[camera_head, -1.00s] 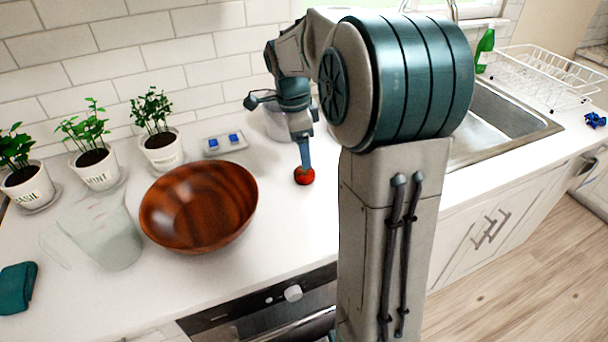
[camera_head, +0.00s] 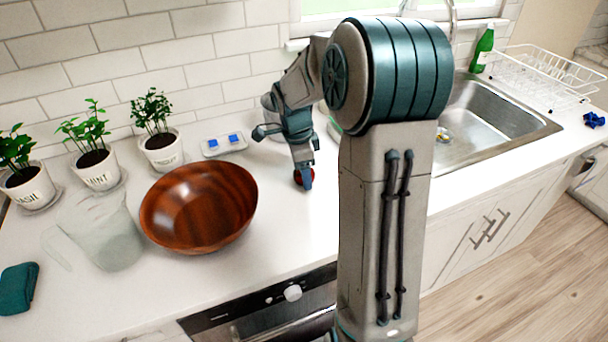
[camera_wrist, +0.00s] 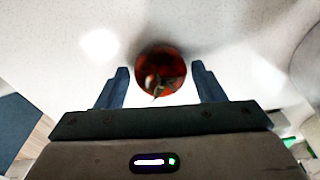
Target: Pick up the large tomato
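The red tomato (camera_head: 304,178) sits on the white counter, right of the wooden bowl. In the head view one finger of my gripper (camera_head: 305,174) covers much of it. In the wrist view the tomato (camera_wrist: 161,70) shows its green-brown stem and lies ahead of and between the tips of my gripper's two fingers (camera_wrist: 161,76). The fingers are spread, with a gap on each side of the tomato. I cannot tell how far down the fingertips reach beside it.
Potted herbs (camera_head: 97,168) and a tray with blue items (camera_head: 223,144) stand along the wall. The sink (camera_head: 485,125) is to the right. The counter front is clear.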

